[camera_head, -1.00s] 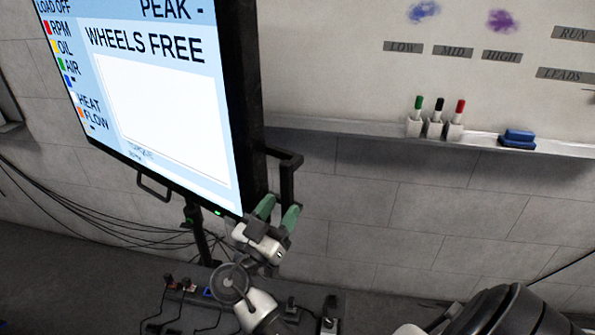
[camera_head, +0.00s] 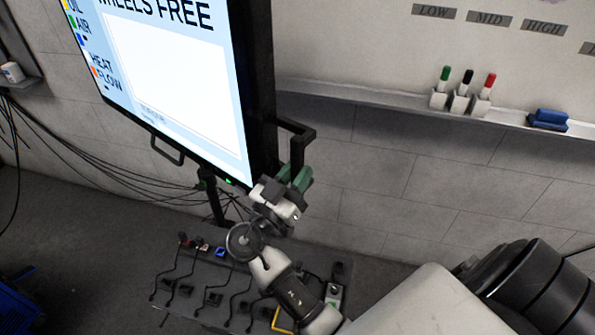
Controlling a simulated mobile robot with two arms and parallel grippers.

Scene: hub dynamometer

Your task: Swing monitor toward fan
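The monitor (camera_head: 175,70) is a large lit screen in a thick black frame, cut off by the top of the view. It stands on a dark post (camera_head: 213,200). A black bracket-shaped handle (camera_head: 298,146) sticks out from its right edge, and another handle (camera_head: 166,150) shows under its lower edge. My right gripper (camera_head: 294,178) has green fingertips. They sit close on either side of the lower part of the right handle's upright bar and look shut on it. My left gripper is not in view. I do not see the fan.
A dark panel with cables and plugs (camera_head: 215,285) lies below the monitor. A whiteboard ledge (camera_head: 400,105) on the right wall holds several markers and a blue eraser (camera_head: 548,119). Loose cables (camera_head: 80,155) hang along the left wall. A blue object (camera_head: 18,308) stands at lower left.

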